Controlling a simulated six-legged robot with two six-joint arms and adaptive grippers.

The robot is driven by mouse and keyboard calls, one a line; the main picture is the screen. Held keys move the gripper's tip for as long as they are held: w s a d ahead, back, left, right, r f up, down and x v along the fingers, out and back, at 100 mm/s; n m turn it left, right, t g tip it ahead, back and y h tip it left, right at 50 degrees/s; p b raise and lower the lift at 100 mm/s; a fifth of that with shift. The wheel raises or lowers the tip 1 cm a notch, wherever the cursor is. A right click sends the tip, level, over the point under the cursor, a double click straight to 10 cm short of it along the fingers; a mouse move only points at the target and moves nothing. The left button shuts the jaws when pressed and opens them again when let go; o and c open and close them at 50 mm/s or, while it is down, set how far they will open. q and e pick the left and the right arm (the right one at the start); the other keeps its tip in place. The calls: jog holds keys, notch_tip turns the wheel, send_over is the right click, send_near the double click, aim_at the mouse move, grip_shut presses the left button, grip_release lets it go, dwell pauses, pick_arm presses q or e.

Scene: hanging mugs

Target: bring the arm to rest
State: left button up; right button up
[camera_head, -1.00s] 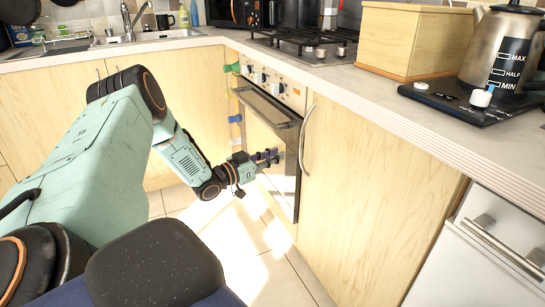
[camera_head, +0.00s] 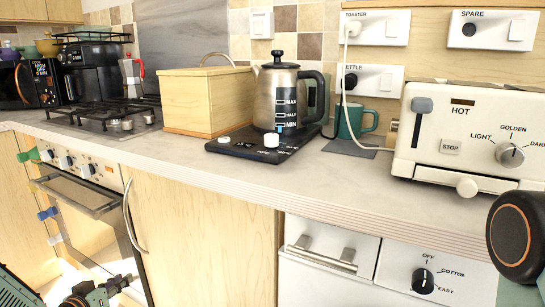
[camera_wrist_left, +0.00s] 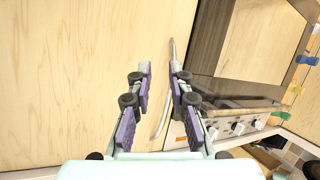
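My left gripper (camera_head: 100,292) shows at the lower left edge of the head view, low in front of the oven, partly cut off. In the left wrist view its two purple-padded fingers (camera_wrist_left: 160,68) stand apart with nothing between them. They point toward a light wood cupboard door. A teal mug (camera_head: 357,122) stands upright on the counter beside the kettle, apart from the gripper. A black joint of my right arm shows at the right edge; the right gripper is out of view.
The oven (camera_head: 85,215) and a cupboard door (camera_head: 205,235) with a curved handle are below the counter (camera_head: 270,182). On the counter are a wooden box (camera_head: 205,100), a kettle (camera_head: 277,95) and a toaster (camera_head: 465,140). Coloured pegs (camera_head: 47,213) sit left of the oven.

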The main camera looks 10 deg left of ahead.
pick_arm(q)
jog(key=s+d+f+g+p, duration=0.1)
jog(key=s+d+f+g, duration=0.1)
jog(key=s+d, duration=0.3)
jog(key=s+d+f+g+h+p, duration=0.1)
jog(key=s+d+f+g, duration=0.15)
jog(key=d, duration=0.35)
jog(key=s+d+f+g+p, duration=0.1)
jog(key=s+d+f+g, duration=0.1)
jog(key=s+d, duration=0.35)
jog(key=s+d+r+m+g+p, duration=0.1)
jog(key=s+d+g+p, duration=0.1)
jog(key=s, duration=0.9)
jog(key=s+d+r+m+g+p, duration=0.1)
jog(key=s+d+g, duration=0.4)
jog(key=s, duration=0.6)
jog(key=shift+s+d+r+m+y+p, duration=0.25)
jog(key=shift+d+r+p, duration=0.4)
jog(key=shift+d, duration=0.45)
jog(key=shift+g, duration=0.25)
